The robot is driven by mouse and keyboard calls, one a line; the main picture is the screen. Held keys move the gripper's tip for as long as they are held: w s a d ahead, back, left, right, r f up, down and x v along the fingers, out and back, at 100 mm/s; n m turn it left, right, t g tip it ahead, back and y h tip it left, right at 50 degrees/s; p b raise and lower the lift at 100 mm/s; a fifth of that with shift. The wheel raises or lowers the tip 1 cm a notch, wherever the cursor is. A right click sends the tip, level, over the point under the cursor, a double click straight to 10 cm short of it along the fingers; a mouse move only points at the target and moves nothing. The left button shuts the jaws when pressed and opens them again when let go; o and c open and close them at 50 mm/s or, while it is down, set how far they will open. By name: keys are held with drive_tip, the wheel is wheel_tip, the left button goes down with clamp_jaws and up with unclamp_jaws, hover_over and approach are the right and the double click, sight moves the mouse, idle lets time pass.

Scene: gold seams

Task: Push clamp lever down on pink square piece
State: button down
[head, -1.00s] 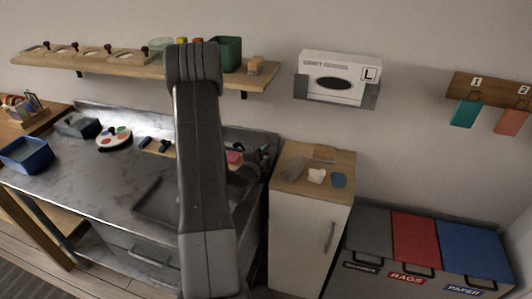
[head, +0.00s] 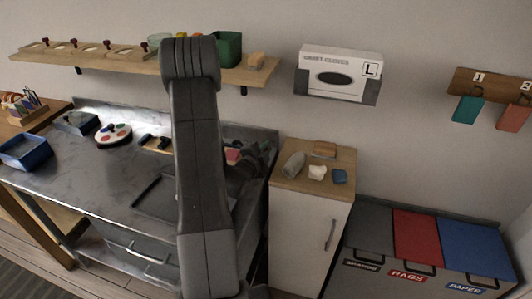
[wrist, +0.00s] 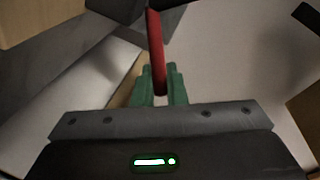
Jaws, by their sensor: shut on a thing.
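The pink piece (head: 233,156) shows just right of my arm in the head view, at the back right of the grey worktable. It is partly covered. In the wrist view my gripper (wrist: 160,92) has its green fingers closed around a slim red bar, the clamp lever (wrist: 156,50). The lever runs up from between the fingertips toward a dark block at the top edge. The pink piece is not clear in the wrist view. Dark parts of my gripper crowd beside the pink piece in the head view, and my arm hides much of that area.
The grey worktable (head: 75,185) holds a paint palette (head: 113,134) and a blue bin (head: 25,152). A wooden shelf (head: 110,57) hangs above. A cabinet (head: 300,225) with small pieces on top stands right of the table. Lidded bins (head: 420,240) are at the far right.

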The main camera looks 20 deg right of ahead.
drive_tip(key=n+b, duration=0.1)
drive_tip(key=a+r+n+b, duration=0.1)
drive_tip(key=n, duration=0.1)
drive_tip(key=w+r+n+h+b, duration=0.1)
drive_tip(key=shift+w+a+n, duration=0.1)
drive_tip(key=shift+a+n, duration=0.2)
drive_tip(key=shift+a, duration=0.05)
drive_tip(key=shift+w+a+r+n+t+h+b, duration=0.1)
drive_tip(key=shift+w+a+r+n+h+b, duration=0.2)
drive_tip(key=shift+n, duration=0.4)
drive_tip(key=shift+w+a+r+n+t+h+b, duration=0.15)
drive_tip(key=shift+a+n+b, duration=0.1)
drive_tip(key=shift+n+b, duration=0.35)
drive_tip(key=shift+w+a+r+n+t+h+b, duration=0.1)
drive_tip(key=shift+w+a+r+n+b, duration=0.15)
drive_tip(key=shift+n, duration=0.55)
drive_tip(key=shift+a, duration=0.1)
drive_tip(key=shift+r, duration=0.1)
drive_tip(key=c, duration=1.8)
unclamp_jaws()
drive_tip(key=shift+w, duration=0.1)
drive_tip(key=shift+o, duration=1.2)
drive_tip(key=shift+a, duration=0.2)
